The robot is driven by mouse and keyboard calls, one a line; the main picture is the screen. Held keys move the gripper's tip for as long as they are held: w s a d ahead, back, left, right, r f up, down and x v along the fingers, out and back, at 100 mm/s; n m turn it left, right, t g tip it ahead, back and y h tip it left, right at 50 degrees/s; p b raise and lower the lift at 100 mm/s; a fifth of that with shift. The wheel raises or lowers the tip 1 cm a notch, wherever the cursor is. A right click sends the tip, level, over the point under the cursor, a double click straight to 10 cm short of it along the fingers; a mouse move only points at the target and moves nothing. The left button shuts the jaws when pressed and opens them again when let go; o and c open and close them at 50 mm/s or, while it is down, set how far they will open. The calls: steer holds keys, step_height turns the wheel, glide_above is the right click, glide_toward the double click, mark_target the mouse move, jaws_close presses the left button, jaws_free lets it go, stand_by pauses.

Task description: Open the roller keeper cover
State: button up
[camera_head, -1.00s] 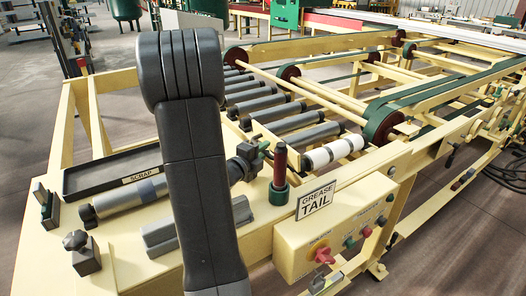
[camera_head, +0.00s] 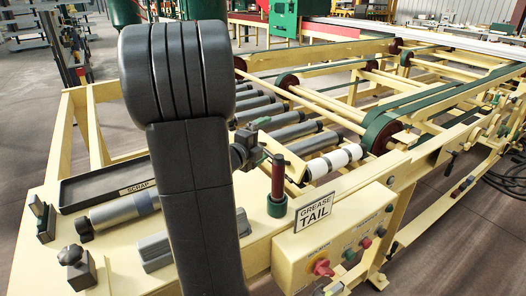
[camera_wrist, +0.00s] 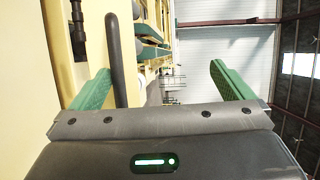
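My gripper (camera_wrist: 160,72) is open in the wrist view, its two green fingers wide apart. A dark grey upright bar (camera_wrist: 115,60) shows just inside the left finger; I cannot tell whether they touch. In the head view my gripper (camera_head: 256,140) is partly behind my arm, above the rollers. A cream plate (camera_head: 284,158) stands tilted beside it, left of the white roller (camera_head: 335,161). It may be the roller keeper cover, but I cannot tell for sure. Its left part is hidden.
A black SCRAP tray (camera_head: 105,184) lies left. Belts (camera_head: 420,100) run behind.

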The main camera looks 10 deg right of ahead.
steer(key=r, duration=0.3)
steer(key=shift+w+d+r, duration=0.1)
steer(key=shift+w, duration=0.3)
steer(key=shift+s+a+f, duration=0.35)
steer(key=shift+s+f, duration=0.15)
steer(key=shift+f, duration=0.1)
steer(key=shift+s+a+r+p, duration=0.45)
steer(key=shift+s+r, duration=0.1)
steer(key=shift+s, duration=0.2)
steer(key=c, duration=1)
steer(key=shift+s+a+r+p, duration=1.05)
steer(key=shift+s+a+r, duration=0.2)
steer(key=shift+s, duration=0.2)
steer(key=shift+s+a+r+p, duration=1)
steer(key=shift+s+a+r, duration=0.2)
steer(key=shift+s+r, duration=0.15)
steer(key=shift+s+a+r+p, duration=1.05)
steer(key=shift+s+a+r, duration=0.2)
steer(key=shift+s, duration=0.25)
steer(key=shift+c, duration=0.2)
